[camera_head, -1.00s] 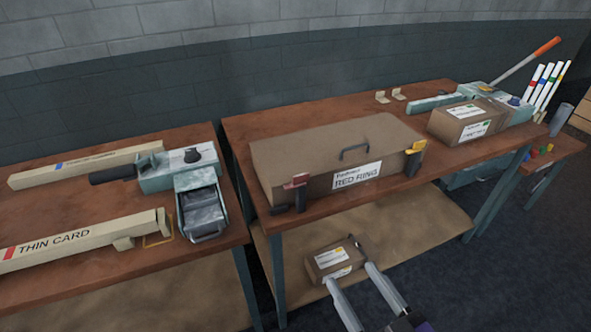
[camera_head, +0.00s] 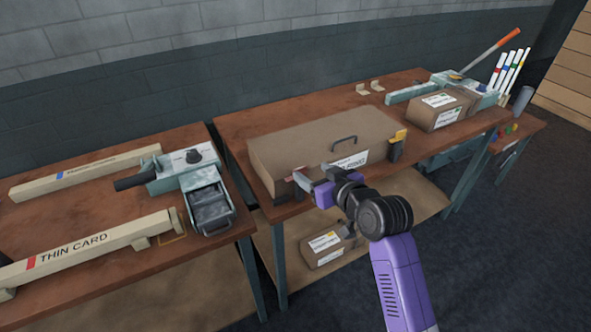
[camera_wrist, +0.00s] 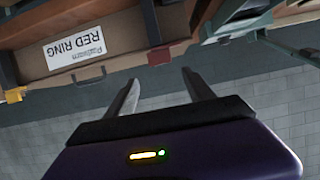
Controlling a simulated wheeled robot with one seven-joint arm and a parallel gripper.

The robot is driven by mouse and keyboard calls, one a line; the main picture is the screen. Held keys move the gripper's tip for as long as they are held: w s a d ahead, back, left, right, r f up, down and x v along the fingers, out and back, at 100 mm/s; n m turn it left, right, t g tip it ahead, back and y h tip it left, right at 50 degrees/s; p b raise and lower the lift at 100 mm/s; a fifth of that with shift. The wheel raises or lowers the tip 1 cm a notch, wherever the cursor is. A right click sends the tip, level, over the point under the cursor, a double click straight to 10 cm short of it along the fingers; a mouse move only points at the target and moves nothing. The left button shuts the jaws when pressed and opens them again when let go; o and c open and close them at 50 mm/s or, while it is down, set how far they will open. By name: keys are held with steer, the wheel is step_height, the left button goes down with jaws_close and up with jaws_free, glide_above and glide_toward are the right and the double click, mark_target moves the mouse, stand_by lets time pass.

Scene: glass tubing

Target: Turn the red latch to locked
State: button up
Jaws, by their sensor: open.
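A brown case (camera_head: 290,150) with a grey handle and a RED RING label lies on the middle bench. Its red latch (camera_wrist: 158,56) shows in the wrist view, beyond the space between my fingertips. In the head view the latch is mostly hidden behind my fingers, so its exact angle is unclear. A yellow latch (camera_head: 398,138) is at the case's right front corner. My gripper (camera_head: 312,177) is open and empty at the case's left front. In the wrist view my gripper (camera_wrist: 160,77) has both fingers apart, and I see no contact with the latch.
A small carton (camera_head: 322,247) sits on the lower shelf under my arm. Another carton (camera_head: 437,108) stands on the bench at right. A gap separates the benches.

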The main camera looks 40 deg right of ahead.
mark_target(301, 169)
steer(key=shift+f+p+x, duration=0.2)
steer(key=shift+p+x, duration=0.05)
steer(key=shift+x, duration=1.7)
steer(key=shift+f+p+x, duration=0.2)
steer(key=shift+p+x, duration=0.05)
steer(key=shift+x, duration=1.65)
steer(key=shift+s+a, duration=0.1)
steer(key=shift+a, duration=0.1)
jaws_close()
